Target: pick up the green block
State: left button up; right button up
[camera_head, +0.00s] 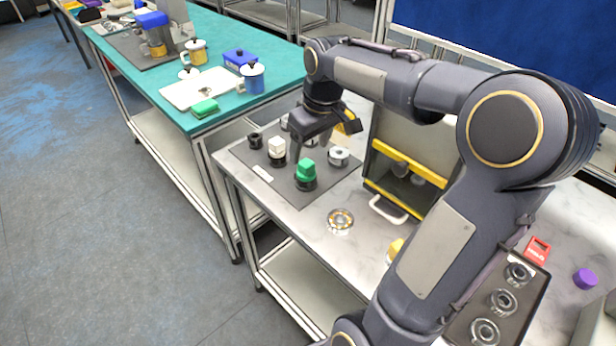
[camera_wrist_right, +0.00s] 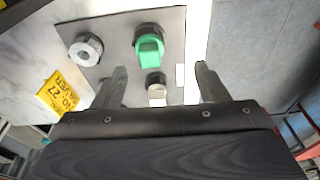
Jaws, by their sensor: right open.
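The green block (camera_head: 306,169) sits on a round black base on the dark grey mat (camera_head: 300,196). In the right wrist view the green block (camera_wrist_right: 150,48) shows beyond my fingertips, between their lines. My right gripper (camera_head: 310,148) is open and empty, just behind and above the green block in the head view. It also shows open in the right wrist view (camera_wrist_right: 160,72), with a white block (camera_wrist_right: 156,93) between and below its fingers. My left gripper is not in view.
The white block (camera_head: 277,145) stands on a black base beside the green one. A silver ring-shaped part (camera_head: 339,155) lies to the right. A yellow-edged bin (camera_head: 372,185) stands close to the right. A glassy ring (camera_head: 340,220) lies in front. A flat green item (camera_head: 204,108) is on the teal table.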

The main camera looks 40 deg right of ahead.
aim_at(307, 163)
jog(key=shift+w+d+f, duration=0.85)
jog(key=shift+w+d, duration=0.05)
jog(key=shift+d, duration=0.1)
jog(key=f, duration=0.2)
jog(key=w+f, duration=0.1)
jog(key=f, duration=0.4)
jog(key=shift+w+a, duration=0.15)
jog(key=shift+a, duration=0.2)
jog(key=c, duration=1.1)
